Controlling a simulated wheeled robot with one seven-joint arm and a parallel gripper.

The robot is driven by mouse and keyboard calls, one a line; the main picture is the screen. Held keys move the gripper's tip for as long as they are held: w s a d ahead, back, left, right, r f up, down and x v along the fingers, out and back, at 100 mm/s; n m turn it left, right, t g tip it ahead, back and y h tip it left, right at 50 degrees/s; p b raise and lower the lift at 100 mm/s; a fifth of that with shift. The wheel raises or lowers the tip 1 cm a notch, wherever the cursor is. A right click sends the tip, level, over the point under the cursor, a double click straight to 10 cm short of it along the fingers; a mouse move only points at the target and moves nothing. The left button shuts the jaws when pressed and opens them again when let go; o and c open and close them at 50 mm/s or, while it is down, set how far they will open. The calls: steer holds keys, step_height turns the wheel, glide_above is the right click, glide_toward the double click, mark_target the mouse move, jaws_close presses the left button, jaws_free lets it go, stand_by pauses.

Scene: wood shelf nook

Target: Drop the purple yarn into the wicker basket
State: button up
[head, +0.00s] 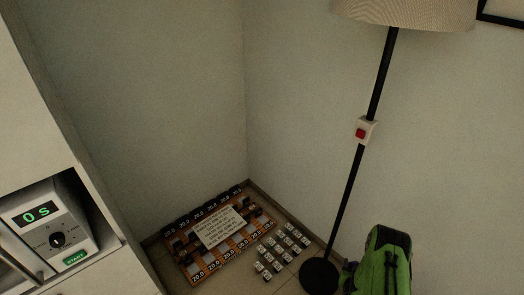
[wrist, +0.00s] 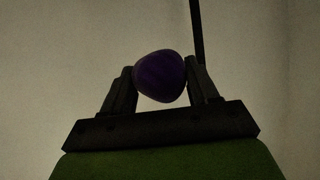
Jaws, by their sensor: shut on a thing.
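The purple yarn (wrist: 160,77) is a dark, rounded ball in the wrist view. My gripper (wrist: 160,82) is shut on it, with one finger against each side. A pale wall is behind the yarn, and nothing shows beneath it. The wicker basket is in neither view.
A floor lamp (head: 357,165) with a red switch stands in the corner. A board (head: 222,236) with a paper sheet and several small blocks (head: 283,247) lie on the floor. A white cabinet holding a microwave (head: 50,225) is at left.

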steer(key=s+d+f+m+h+b, duration=0.1)
steer(key=s+d+f+b, duration=0.3)
steer(key=f, duration=0.5)
steer(key=s+d+f+m+g+h+b, duration=0.1)
steer(key=s+d+f+b, duration=0.2)
steer(key=s+d+f, duration=0.2)
steer(key=s+d+f+m+g+h+b, duration=0.1)
steer(key=s+d+f+b, duration=0.3)
steer(key=d+f, duration=0.4)
step_height(320, 180, down, 5)
steer(key=shift+s+r+m+h+b, duration=0.2)
steer(key=shift+s+m+h+b, duration=0.15)
steer(key=shift+s+m, duration=0.3)
steer(key=o, duration=1.1)
steer(key=shift+o, duration=0.2)
